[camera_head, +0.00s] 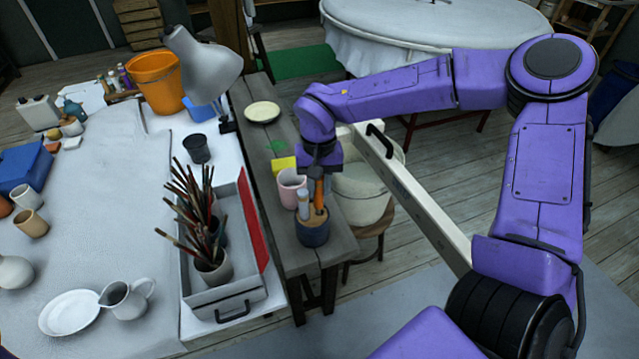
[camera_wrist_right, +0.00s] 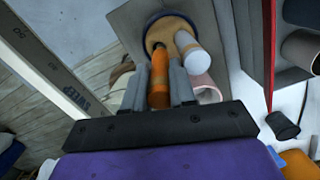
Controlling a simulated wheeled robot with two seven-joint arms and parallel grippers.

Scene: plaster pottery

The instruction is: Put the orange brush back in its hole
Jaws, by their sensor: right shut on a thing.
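The orange brush (camera_head: 319,190) stands roughly upright between the jaws of my right gripper (camera_head: 318,172), which is shut on it. In the right wrist view the orange brush (camera_wrist_right: 158,72) shows between the two grey fingers (camera_wrist_right: 160,90). Its lower end is over the tan top of a round dark blue holder (camera_wrist_right: 150,20); I cannot tell if it is inside a hole. The holder (camera_head: 313,232) stands on the grey wooden bench. A brush with a white and peach handle (camera_head: 303,204) stands in it, right beside the orange one. My left gripper is not in view.
A pink mug (camera_head: 291,189) stands close behind the holder, near a yellow block (camera_head: 283,164). A grey tray (camera_head: 228,298) with pots of brushes is to the left. A pale beam with a black handle (camera_head: 425,205) and a white bucket (camera_head: 358,208) are to the right.

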